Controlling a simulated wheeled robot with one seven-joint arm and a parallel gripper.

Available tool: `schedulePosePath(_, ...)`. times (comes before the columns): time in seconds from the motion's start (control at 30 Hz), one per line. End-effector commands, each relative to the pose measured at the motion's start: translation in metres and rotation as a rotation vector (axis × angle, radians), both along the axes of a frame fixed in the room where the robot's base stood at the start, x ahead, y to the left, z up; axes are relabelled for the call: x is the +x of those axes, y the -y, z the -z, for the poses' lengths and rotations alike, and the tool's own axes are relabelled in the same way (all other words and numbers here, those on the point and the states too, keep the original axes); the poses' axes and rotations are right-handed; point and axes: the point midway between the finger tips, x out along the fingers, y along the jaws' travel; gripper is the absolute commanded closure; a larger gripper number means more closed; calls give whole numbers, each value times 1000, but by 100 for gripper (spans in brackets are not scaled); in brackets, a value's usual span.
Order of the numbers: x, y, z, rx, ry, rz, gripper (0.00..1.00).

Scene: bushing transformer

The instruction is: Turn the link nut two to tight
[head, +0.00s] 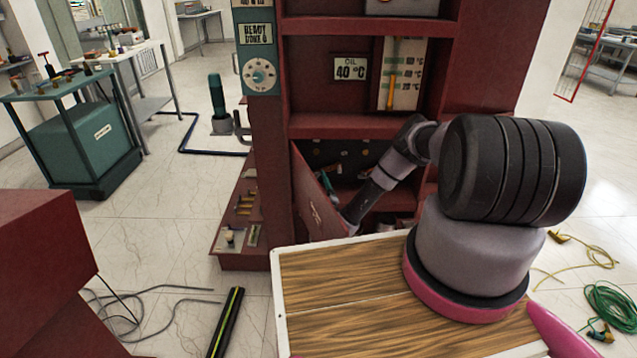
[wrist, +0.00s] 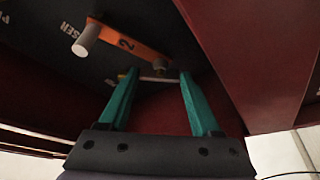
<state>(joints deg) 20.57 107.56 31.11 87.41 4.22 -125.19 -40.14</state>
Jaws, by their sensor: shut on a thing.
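The orange link marked 2 (wrist: 138,42) lies across the dark panel in the wrist view, with a pale round post (wrist: 86,40) at its left end. Link nut two (wrist: 160,68) is at the link's right end, with a thin pale bar (wrist: 157,79) across it. My gripper (wrist: 159,74) has its teal fingers wide apart, with the tips at the two sides of the nut and its bar, shut on it. The exact contact is dark and small. In the head view my gripper (head: 326,186) reaches into the lower bay of the red cabinet, mostly hidden.
The red cabinet (head: 350,127) has shelves above my arm and a slanted panel (head: 318,197) beside the gripper. In the wrist view a red wall (wrist: 245,60) stands close on the right. A wood-topped surface (head: 340,290) is in front of the cabinet.

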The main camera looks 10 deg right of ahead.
Motion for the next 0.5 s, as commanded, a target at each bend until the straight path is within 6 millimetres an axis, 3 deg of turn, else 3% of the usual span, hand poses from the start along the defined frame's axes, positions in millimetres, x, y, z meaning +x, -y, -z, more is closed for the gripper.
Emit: schedulePosePath(0.5,0,-2,3,274,53,1,91)
